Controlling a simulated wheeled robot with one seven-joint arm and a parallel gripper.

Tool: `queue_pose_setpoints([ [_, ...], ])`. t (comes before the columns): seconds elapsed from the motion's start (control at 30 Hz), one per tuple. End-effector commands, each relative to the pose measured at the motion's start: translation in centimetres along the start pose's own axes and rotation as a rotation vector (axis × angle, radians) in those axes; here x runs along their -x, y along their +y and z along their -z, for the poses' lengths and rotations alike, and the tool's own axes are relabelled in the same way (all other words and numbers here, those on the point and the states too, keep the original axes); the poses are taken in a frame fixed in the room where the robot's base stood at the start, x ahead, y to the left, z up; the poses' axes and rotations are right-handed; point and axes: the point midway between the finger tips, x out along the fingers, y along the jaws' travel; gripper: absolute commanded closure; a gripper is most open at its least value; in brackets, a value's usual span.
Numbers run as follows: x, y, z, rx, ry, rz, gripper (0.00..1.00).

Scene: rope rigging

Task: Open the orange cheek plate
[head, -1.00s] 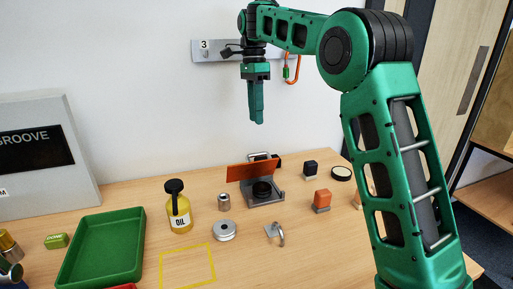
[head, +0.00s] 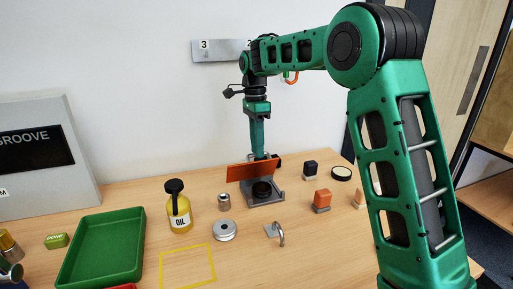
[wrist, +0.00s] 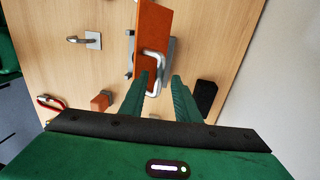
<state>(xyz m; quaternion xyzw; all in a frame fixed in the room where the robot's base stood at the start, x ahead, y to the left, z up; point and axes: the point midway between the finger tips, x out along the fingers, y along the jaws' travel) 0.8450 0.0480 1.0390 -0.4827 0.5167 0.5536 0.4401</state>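The orange cheek plate (head: 250,173) stands upright along one side of a small grey metal block (head: 278,196) on the table. A black round part (head: 262,190) sits on the block in front of the plate. In the wrist view the plate (wrist: 153,25) has a silver U-shaped handle (wrist: 160,60) near its end. My gripper (head: 258,153) points down just behind the plate, at the handle. In the wrist view its two green fingers (wrist: 160,80) are apart, with the handle showing between and just beyond their tips. I cannot tell whether they touch it.
A yellow oil bottle (head: 178,206), a metal disc (head: 224,231) and a hook (head: 276,233) stand in front. An orange-topped block (head: 321,200) and a black-topped block (head: 310,169) are to the right. A green tray (head: 103,247) lies left. The wall is behind.

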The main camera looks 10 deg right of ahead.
Motion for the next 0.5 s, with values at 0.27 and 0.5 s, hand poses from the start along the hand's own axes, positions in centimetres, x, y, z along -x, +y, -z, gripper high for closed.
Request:
queue_pose_setpoints([
  [0.27,-0.08,0.00,0.00,0.000,0.000,0.000,0.76],
  [0.5,-0.06,0.00,0.01,0.000,0.000,0.000,1.00],
])
